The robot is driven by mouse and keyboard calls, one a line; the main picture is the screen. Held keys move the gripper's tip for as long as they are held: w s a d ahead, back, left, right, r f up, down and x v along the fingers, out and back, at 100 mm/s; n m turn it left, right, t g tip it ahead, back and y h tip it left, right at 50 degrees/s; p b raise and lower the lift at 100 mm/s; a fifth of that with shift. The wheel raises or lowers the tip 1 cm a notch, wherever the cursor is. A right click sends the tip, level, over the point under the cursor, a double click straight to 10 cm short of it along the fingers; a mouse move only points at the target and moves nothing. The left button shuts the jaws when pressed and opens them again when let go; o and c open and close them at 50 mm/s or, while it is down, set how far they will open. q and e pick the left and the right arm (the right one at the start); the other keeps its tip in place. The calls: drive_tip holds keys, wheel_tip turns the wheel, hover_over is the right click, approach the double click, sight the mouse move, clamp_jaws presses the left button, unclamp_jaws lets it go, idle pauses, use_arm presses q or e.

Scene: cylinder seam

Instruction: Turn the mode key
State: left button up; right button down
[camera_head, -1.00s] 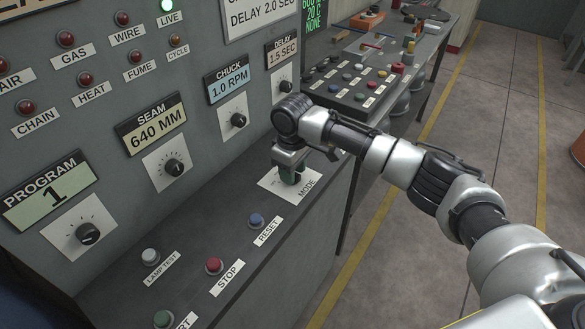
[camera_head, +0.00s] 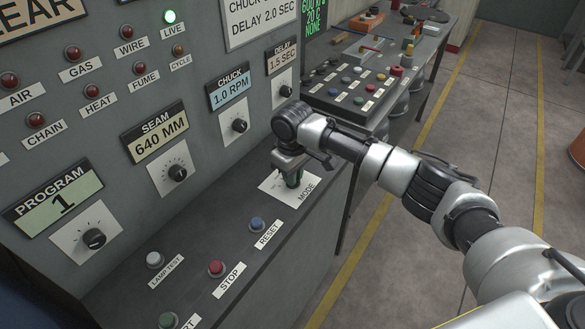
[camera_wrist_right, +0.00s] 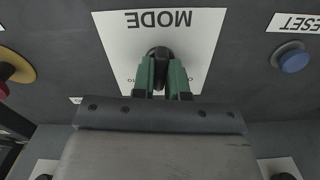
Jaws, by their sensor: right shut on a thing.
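The mode key is a small dark key switch (camera_wrist_right: 159,54) on a white plate marked MODE (camera_head: 303,189), on the sloped front of the grey console. My right gripper (camera_head: 291,180) points down at it in the head view. In the right wrist view the green fingers (camera_wrist_right: 162,75) are shut on the dark key, one on each side. The gripper hides part of the plate's lettering and most of the key in the head view. My left gripper is not in view.
A blue RESET button (camera_head: 257,223), a red STOP button (camera_head: 216,268) and a LAMP TEST button (camera_head: 155,259) sit left of the plate. A red and yellow button (camera_wrist_right: 14,70) shows in the wrist view. A second panel with several buttons (camera_head: 360,82) stands behind.

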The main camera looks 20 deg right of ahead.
drive_tip(key=m+p, duration=0.1)
drive_tip(key=p, duration=0.1)
drive_tip(key=m+p, duration=0.4)
drive_tip(key=shift+r+p, duration=0.3)
drive_tip(key=shift+p, duration=0.1)
drive_tip(key=shift+f+m+p, duration=0.2)
drive_tip(key=shift+m+p, duration=1.05)
drive_tip(key=shift+m, duration=0.05)
drive_tip(key=c, duration=1.1)
unclamp_jaws()
drive_tip(key=shift+c, duration=0.2)
wheel_tip(320, 180, up, 11)
drive_tip(key=b, duration=0.1)
drive_tip(key=shift+f+b, duration=0.15)
drive_tip(key=shift+b, duration=0.2)
